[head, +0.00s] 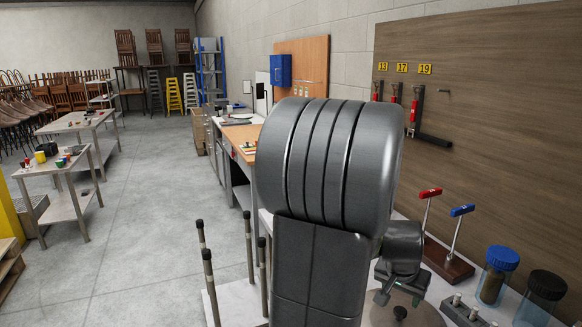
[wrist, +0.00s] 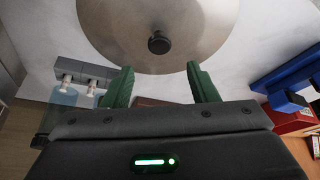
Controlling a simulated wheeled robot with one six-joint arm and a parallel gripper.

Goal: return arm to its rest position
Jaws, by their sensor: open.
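My arm (head: 325,170) fills the middle of the head view, its grey links raised and bent over the bench. A smaller grey part of it (head: 403,245) shows lower right. My gripper (wrist: 160,85) shows in the wrist view with its two green fingers apart and nothing between them. A round metal lid with a dark knob (wrist: 110,25) lies beyond the fingertips. It also shows low in the head view (head: 415,318), partly hidden by my arm. The gap between fingers and lid is hard to judge.
A wooden stand with red and blue handles (head: 447,262), a blue-capped jar (head: 493,280) and a black-capped jar (head: 541,300) stand at right. A board with hung tools (head: 480,120) rises behind. Dark-tipped posts (head: 208,275) stand left of my arm. Open floor (head: 150,230) lies farther left.

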